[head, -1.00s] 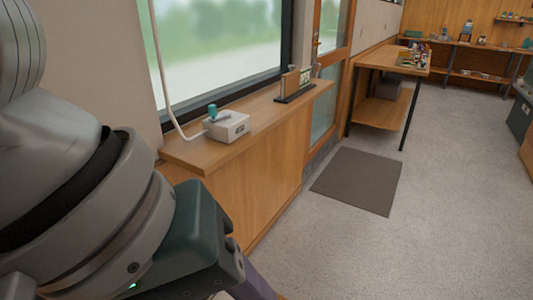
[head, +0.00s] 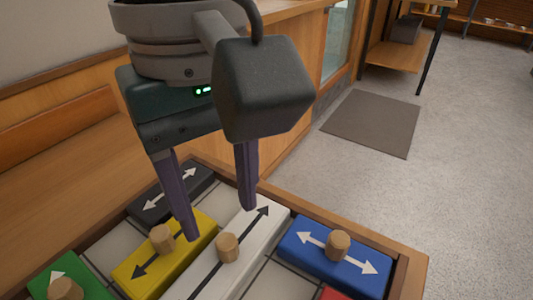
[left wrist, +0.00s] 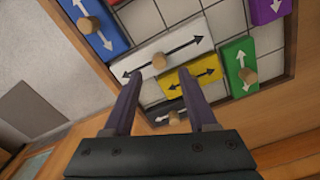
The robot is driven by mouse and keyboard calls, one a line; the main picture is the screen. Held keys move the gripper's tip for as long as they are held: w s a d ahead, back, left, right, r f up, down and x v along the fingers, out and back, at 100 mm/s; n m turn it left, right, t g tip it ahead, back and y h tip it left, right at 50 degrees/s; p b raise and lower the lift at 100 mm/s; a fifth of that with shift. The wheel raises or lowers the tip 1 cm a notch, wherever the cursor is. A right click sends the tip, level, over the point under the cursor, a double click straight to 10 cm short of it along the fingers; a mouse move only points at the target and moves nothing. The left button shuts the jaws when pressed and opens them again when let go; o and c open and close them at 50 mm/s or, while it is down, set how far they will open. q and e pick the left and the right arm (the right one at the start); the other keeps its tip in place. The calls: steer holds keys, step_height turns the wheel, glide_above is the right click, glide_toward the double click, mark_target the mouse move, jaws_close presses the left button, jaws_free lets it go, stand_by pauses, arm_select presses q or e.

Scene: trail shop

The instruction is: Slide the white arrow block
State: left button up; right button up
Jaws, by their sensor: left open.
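The white arrow block (head: 240,244) is a long white bar with a black double-headed arrow and a round wooden knob (head: 228,248). It lies in a wooden tray between a yellow block (head: 195,235) and a blue block (head: 310,250). My left gripper (head: 220,223) is open above the tray, its purple fingers pointing down over the white and yellow blocks. In the left wrist view the white block (left wrist: 185,46) and its knob (left wrist: 159,62) show beyond the open fingertips (left wrist: 160,85); I see nothing between the fingers. My right gripper is not in view.
A black block (head: 172,192) lies at the tray's far corner and a green block (head: 68,280) at the left. Part of a red block shows at the lower edge. Bare grid cells (head: 280,283) lie beside the white block. The tray's wooden rim (head: 375,240) surrounds them.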

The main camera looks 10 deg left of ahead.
mark_target(226, 240)
arm_select(q)
step_height(226, 240, down, 6)
steer(key=shift+b, duration=0.8)
jaws_close()
stand_by(0.8)
